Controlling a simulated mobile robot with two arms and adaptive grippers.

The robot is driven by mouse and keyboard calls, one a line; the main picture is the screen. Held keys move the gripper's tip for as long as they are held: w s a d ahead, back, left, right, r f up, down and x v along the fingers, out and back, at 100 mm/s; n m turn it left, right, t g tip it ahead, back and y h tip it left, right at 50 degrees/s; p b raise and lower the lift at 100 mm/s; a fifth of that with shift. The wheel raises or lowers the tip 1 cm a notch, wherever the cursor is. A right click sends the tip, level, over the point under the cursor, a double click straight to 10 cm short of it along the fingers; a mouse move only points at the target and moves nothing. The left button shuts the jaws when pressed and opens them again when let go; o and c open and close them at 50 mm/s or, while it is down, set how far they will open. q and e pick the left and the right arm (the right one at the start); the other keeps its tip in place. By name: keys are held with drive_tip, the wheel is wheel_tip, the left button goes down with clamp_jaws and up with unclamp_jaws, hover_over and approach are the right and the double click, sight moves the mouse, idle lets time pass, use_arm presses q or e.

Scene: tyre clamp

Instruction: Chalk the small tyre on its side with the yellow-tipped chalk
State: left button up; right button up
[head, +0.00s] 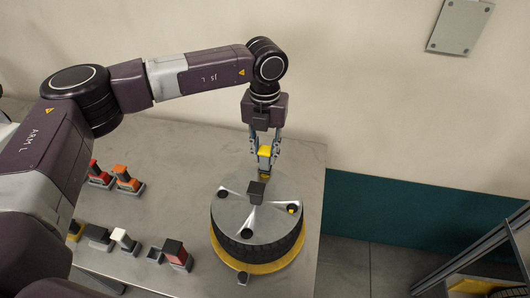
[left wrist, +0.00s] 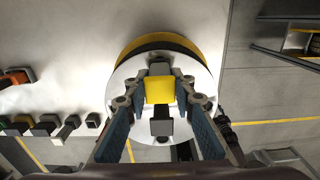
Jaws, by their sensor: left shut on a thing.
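My left gripper (head: 266,158) is shut on the yellow-tipped chalk (head: 264,151), a block with a yellow end. It holds the chalk just beyond the dark centre post of the tyre clamp, over the far part of the disc; whether it touches cannot be told. The chalk's yellow face also shows between the fingers in the left wrist view (left wrist: 159,90). The small tyre (head: 257,254) lies flat, with a round metal disc (head: 232,211) over it and a yellow ring (head: 270,264) beneath. The fingers hide part of the disc. My right gripper is not in view.
To the left, red (head: 96,172) and orange (head: 125,179) blocks sit in holders. Nearer stand a white block (head: 121,238), a dark grey block (head: 97,234) and a red-sided dark block (head: 175,252). The grey table (head: 190,150) ends just right of the tyre.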

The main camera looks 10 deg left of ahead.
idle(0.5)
use_arm(q)
drive_tip(key=shift+r+p, duration=1.05)
drive_tip(key=shift+r, duration=1.45)
